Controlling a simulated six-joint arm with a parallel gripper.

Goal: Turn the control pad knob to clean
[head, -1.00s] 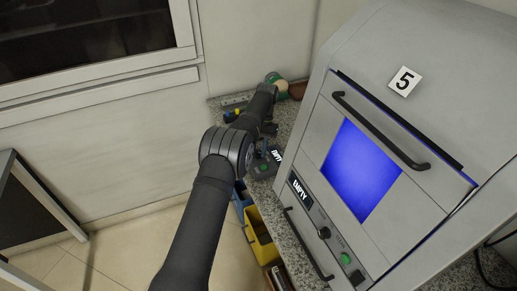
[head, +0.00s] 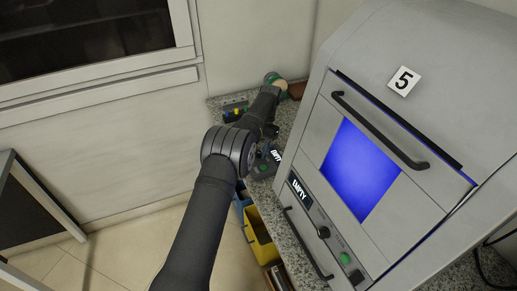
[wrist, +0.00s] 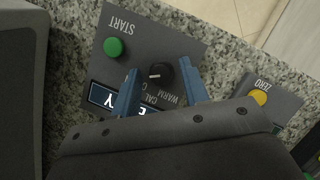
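The control pad (wrist: 183,41) is a dark grey panel on the granite counter, seen upside down in the wrist view. It has a green START button (wrist: 114,47), a round black knob (wrist: 161,75) with a white pointer mark, and a lit display (wrist: 104,97) partly covered by a finger. Labels CAL and WARM show beside the knob; another is hidden. My gripper (wrist: 159,72) is open, its two blue fingers on either side of the knob, apparently with gaps. The pad (head: 264,168) also shows in the head view, where my arm hides most of the gripper.
The grey cabinet (head: 410,45) with blue window and number 5 stands right of the pad. Another panel with a yellow ZERO button (wrist: 260,97) lies right in the wrist view. Blue and yellow bins (head: 262,245) stand below the counter edge.

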